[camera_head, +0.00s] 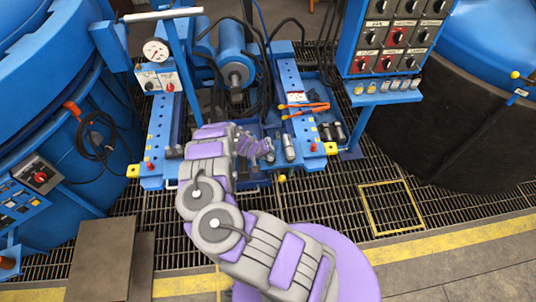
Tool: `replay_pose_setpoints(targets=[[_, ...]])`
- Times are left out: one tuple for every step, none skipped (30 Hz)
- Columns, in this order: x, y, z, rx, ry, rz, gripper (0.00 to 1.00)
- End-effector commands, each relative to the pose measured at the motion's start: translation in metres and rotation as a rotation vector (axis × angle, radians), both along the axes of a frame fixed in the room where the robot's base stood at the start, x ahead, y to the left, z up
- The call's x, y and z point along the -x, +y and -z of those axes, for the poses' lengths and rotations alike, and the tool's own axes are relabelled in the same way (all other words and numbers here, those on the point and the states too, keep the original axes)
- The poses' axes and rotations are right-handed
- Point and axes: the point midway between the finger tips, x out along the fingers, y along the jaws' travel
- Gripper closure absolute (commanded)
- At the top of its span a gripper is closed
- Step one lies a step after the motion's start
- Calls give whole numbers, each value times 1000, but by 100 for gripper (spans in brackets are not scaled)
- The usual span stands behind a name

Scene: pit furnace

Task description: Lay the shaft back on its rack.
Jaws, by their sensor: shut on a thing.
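My purple-and-grey arm reaches forward from the bottom of the view to the blue machine frame in the middle. My gripper (265,150) is small in the picture, low between the frame's two side rails. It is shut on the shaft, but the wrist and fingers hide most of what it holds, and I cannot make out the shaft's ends. A short grey cylinder (288,147) stands just right of the fingers; I cannot tell whether they touch. The blue frame has a left rail (159,135) and a right rail (298,103) with holes. I cannot tell which part is the rack.
A blue motor (234,55) with dark hoses stands behind the gripper. Orange-handled pliers (305,108) lie on the right rail. A switch panel (390,40) rises at right, a pressure gauge (156,50) at left. Large blue furnace bodies flank both sides. Grated floor (330,205) is clear in front.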

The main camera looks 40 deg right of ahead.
Motion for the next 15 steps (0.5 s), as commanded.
replay_pose_setpoints(targets=[[1,0,1,0,3,2,100],[1,0,1,0,3,2,100],[1,0,1,0,3,2,100],[2,0,1,-1,3,2,100],[2,0,1,-1,3,2,67],[2,0,1,-1,3,2,63],[2,0,1,-1,4,2,60],[2,0,1,-1,4,2,57],[2,0,1,-1,4,2,53],[2,1,1,-1,5,2,50],[2,1,2,-1,5,2,48],[1,1,2,-2,5,1,44],[1,1,2,-2,5,1,41],[1,1,2,-2,5,1,40],[1,2,3,-3,5,2,40]])
